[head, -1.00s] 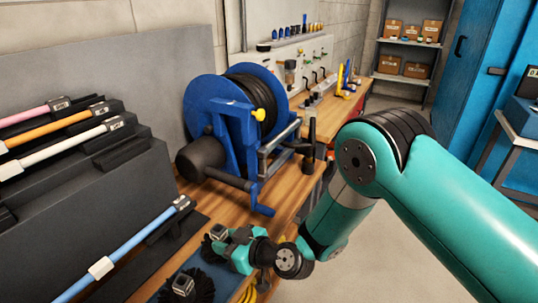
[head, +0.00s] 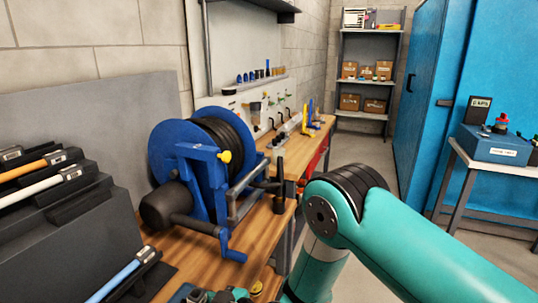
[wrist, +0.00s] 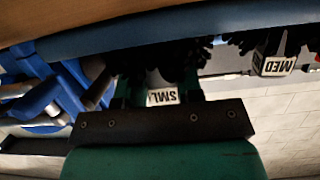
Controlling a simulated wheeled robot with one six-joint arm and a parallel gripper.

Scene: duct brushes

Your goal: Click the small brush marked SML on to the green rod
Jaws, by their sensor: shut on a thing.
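My gripper (wrist: 156,88) is shut on the small brush (wrist: 163,96), whose white SML tag shows between the fingers in the wrist view. The brush's dark bristles are in shadow. In the head view only a teal part of my gripper shows at the bottom edge, and the brush cannot be made out there. No green rod is in view. An orange rod (head: 27,170), a white rod (head: 31,189) and a light blue rod (head: 115,281) lie in dark holders at the left.
A brush marked MED (wrist: 275,65) is to the right in the wrist view. A blue hose reel (head: 190,165) stands on the wooden bench (head: 258,238), beside my arm. Blue cabinets (head: 430,100) and a shelf (head: 366,80) are farther back. Grey floor is open between bench and cabinets.

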